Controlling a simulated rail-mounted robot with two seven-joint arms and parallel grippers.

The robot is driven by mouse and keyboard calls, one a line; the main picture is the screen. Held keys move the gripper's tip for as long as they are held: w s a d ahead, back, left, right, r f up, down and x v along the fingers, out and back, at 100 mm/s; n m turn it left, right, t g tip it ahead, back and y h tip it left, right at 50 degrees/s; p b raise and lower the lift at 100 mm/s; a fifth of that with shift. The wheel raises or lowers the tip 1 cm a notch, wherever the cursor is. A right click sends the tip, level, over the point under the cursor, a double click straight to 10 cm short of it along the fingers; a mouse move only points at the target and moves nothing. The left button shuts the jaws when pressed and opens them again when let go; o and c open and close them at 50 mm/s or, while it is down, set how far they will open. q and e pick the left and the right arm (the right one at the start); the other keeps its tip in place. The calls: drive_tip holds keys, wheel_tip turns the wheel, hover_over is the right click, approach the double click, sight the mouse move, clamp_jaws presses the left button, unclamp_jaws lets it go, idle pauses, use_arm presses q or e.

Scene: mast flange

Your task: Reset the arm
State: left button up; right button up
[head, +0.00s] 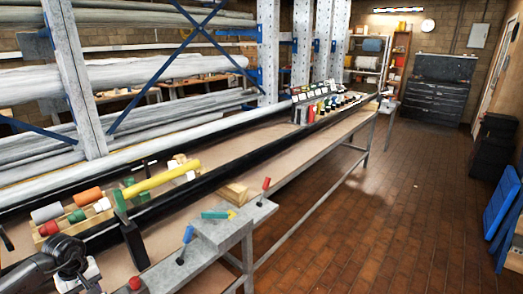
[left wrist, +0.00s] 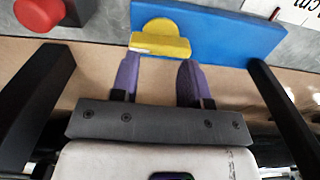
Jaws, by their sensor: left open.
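My left gripper (left wrist: 158,78) shows in the left wrist view with two purple fingers spread apart and nothing between them. A yellow piece (left wrist: 160,43) with a rounded top lies just beyond the fingertips, against a blue panel (left wrist: 225,30). The left fingertip looks close to the yellow piece; I cannot tell whether they touch. In the head view my dark left arm comes in at the bottom left, over the near end of the bench; its fingertips are not clear there. My right gripper is in neither view.
A long bench (head: 290,150) runs away to the right. A red knob (left wrist: 42,12) lies near my gripper. The brick floor (head: 390,210) is clear.

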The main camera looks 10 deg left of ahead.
use_arm(q)
drive_tip(key=shift+d+f+n, duration=0.1)
drive_tip(key=shift+n, duration=0.7)
drive_tip(key=w+d+r+n+t+h, duration=0.4)
drive_tip(key=w+d+r+n+t, duration=0.4)
drive_tip(key=w+r+n+t, duration=0.5)
drive_tip(key=s+d+r+n+t+y, duration=0.1)
drive_tip(key=d+r+n+t+y, duration=0.3)
drive_tip(key=r+n, duration=0.7)
drive_tip(key=d+r+n+t+y, duration=0.1)
drive_tip(key=r+n+t+y, duration=0.55)
drive_tip(key=n, duration=0.95)
drive_tip(key=s+d+f+n+g+h+p, duration=0.1)
drive_tip(key=s+d+f+n+g+h, duration=0.1)
drive_tip(key=s+d+f+n+g, duration=0.8)
drive_tip(key=s+d+f+n+g+h, duration=0.2)
drive_tip(key=s+d+f+n+g, duration=0.15)
drive_tip(key=s+d+f, duration=0.7)
drive_tip(key=s+d+f+n+g+h+p, duration=0.1)
drive_tip(key=s+f+n+g, duration=0.15)
drive_tip(key=s+f, duration=0.7)
drive_tip(key=s+d+f+n+g+h, duration=0.15)
drive_tip(key=s+f+g, duration=0.25)
drive_tip(key=s+f, duration=0.6)
wheel_tip(320, 180, up, 37)
drive_tip(key=p, duration=3.8)
drive_tip(key=shift+a+m, duration=0.35)
drive_tip(key=shift+m, duration=0.1)
